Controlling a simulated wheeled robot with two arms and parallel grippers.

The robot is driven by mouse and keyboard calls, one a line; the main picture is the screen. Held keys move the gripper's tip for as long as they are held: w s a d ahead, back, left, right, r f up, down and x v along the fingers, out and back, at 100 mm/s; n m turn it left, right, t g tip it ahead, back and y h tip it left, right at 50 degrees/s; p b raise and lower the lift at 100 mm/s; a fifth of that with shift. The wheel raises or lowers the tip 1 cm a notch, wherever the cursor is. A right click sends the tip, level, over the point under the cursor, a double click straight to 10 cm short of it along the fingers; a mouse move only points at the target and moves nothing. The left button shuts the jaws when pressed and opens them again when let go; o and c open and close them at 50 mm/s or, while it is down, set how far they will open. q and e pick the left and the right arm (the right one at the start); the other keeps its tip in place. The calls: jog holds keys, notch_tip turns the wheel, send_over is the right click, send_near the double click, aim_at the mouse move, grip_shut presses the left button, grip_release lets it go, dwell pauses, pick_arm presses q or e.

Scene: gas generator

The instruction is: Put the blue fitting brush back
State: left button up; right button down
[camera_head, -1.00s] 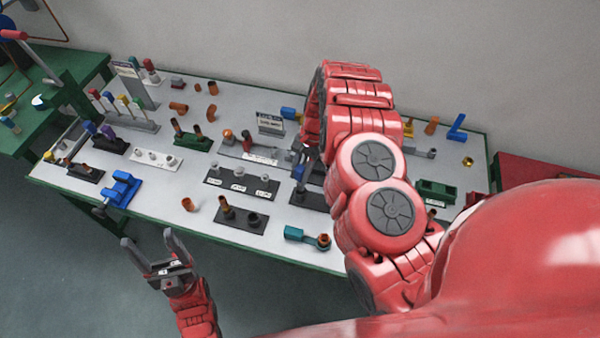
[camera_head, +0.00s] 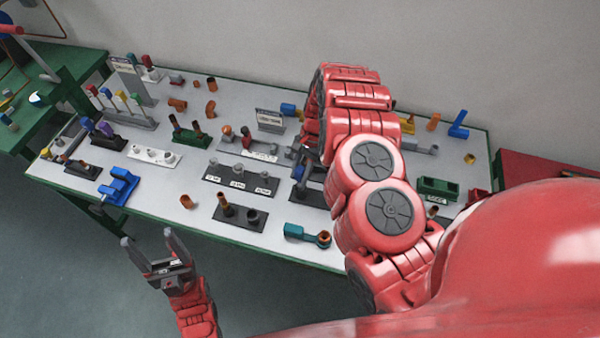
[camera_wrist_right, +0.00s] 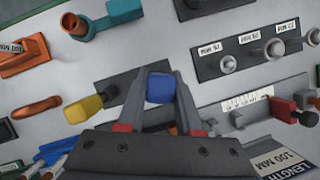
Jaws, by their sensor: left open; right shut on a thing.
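The blue fitting brush shows as a blue handle (camera_wrist_right: 160,88) between the fingertips of my right gripper (camera_wrist_right: 158,92) in the right wrist view. The fingers are shut on it. A dark holder plate (camera_wrist_right: 118,84) lies behind and below the fingers, with a yellow-handled brush (camera_wrist_right: 84,108) beside them. The brush's lower end is hidden, so I cannot tell whether it sits in the holder. My left gripper (camera_head: 146,242) is open and empty, off the table's front edge.
A black plate with several grey fittings (camera_head: 241,178) is left of the holder. A teal tool with a copper ring (camera_head: 306,235) lies near the front edge. A length gauge block (camera_wrist_right: 292,160) and a red-handled piece (camera_wrist_right: 283,108) are close to my right gripper.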

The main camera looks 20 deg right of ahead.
jog(key=shift+f+b, duration=1.2)
jog(key=shift+f, duration=0.5)
jog(key=c, duration=0.5)
grip_release()
jog(key=shift+r, duration=0.15)
jog(key=shift+w+d+r, duration=0.15)
jog(key=shift+r, duration=0.15)
jog(key=b+v, duration=0.1)
jog(key=v, duration=1.5)
jog(key=shift+r+b, duration=0.25)
jog(key=shift+b, duration=0.05)
